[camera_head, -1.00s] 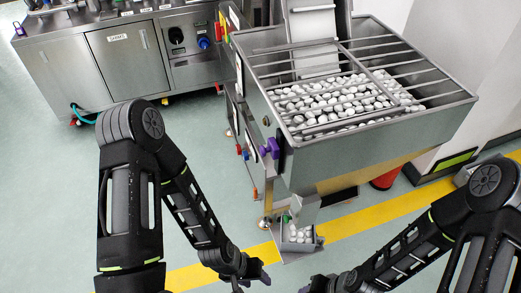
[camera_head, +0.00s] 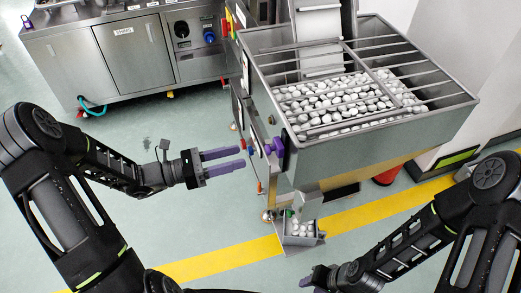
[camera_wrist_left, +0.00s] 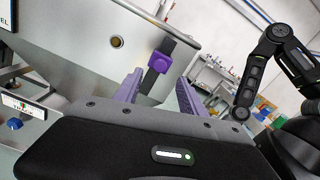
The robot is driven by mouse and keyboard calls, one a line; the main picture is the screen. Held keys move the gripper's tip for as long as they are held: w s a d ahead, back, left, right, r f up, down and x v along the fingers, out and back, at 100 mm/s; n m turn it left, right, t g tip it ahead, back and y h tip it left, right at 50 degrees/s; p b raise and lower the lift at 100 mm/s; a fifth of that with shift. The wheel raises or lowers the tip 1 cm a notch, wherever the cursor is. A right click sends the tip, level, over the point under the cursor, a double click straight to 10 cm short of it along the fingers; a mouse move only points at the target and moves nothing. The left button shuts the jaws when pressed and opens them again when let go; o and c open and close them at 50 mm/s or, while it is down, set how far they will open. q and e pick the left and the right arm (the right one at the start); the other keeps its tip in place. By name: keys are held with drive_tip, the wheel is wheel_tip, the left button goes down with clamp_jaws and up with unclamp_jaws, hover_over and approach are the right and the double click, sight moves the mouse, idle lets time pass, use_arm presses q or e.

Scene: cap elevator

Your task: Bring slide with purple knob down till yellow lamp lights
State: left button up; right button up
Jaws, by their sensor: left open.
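The purple knob (camera_head: 278,147) sits on the side of the steel hopper, by its near left corner. In the left wrist view the knob (camera_wrist_left: 160,61) stands on a dark upright strip (camera_wrist_left: 151,82), above and beyond the gap between my finger tips. My left gripper (camera_head: 242,157) is open and empty, pointing right toward the knob and a little apart from it. My right gripper (camera_head: 309,278) is low at the front, well away from the knob; its jaw opening is unclear. I cannot make out a lit yellow lamp.
The hopper (camera_head: 390,140) holds many white caps under bars. A small tray (camera_head: 301,240) with white caps is below it. A steel cabinet (camera_head: 140,55) stands at the back left. The floor at left is clear.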

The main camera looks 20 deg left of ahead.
sight(266, 150)
use_arm(q)
drive_tip(key=shift+d, duration=0.1)
drive_tip(key=shift+p+x, duration=0.75)
drive_tip(key=shift+x, duration=3.1)
drive_tip(key=shift+c, duration=0.3)
clamp_jaws()
